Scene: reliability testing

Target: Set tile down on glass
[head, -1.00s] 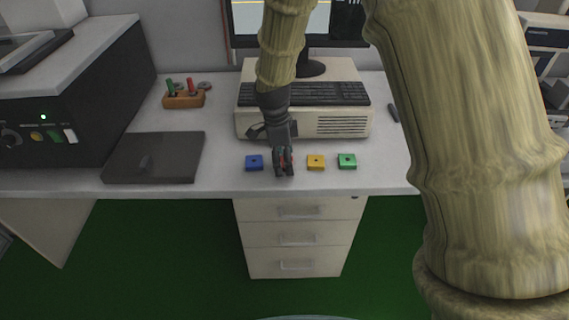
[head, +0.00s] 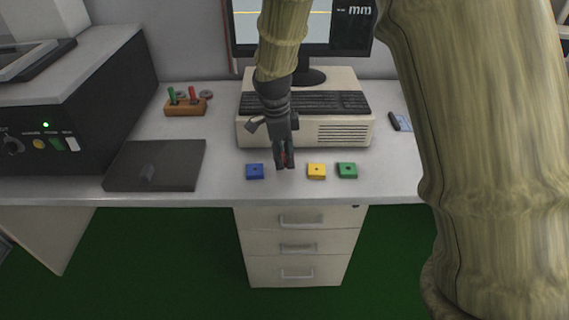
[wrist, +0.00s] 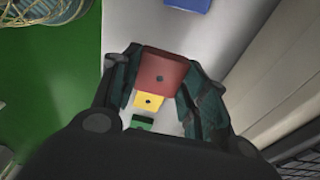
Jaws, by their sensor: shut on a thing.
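My gripper (head: 285,163) is shut on a red tile, above the desk's front part, between the blue tile and the yellow tile. In the wrist view the red tile (wrist: 160,76) sits between the two fingers, with a small dark hole in its middle. In the head view the fingers hide most of it. The blue tile (head: 255,171), yellow tile (head: 317,170) and green tile (head: 347,170) lie on the desk in a row. I cannot make out a glass surface for certain in the current views.
The white desk (head: 220,185) carries a beige computer (head: 345,132) with a keyboard (head: 315,103), a dark flat plate (head: 170,178), a wooden block (head: 186,107) with coloured pegs and a black instrument box (head: 90,105). Drawers (head: 298,225) stand below. Green floor (head: 150,265) is in front.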

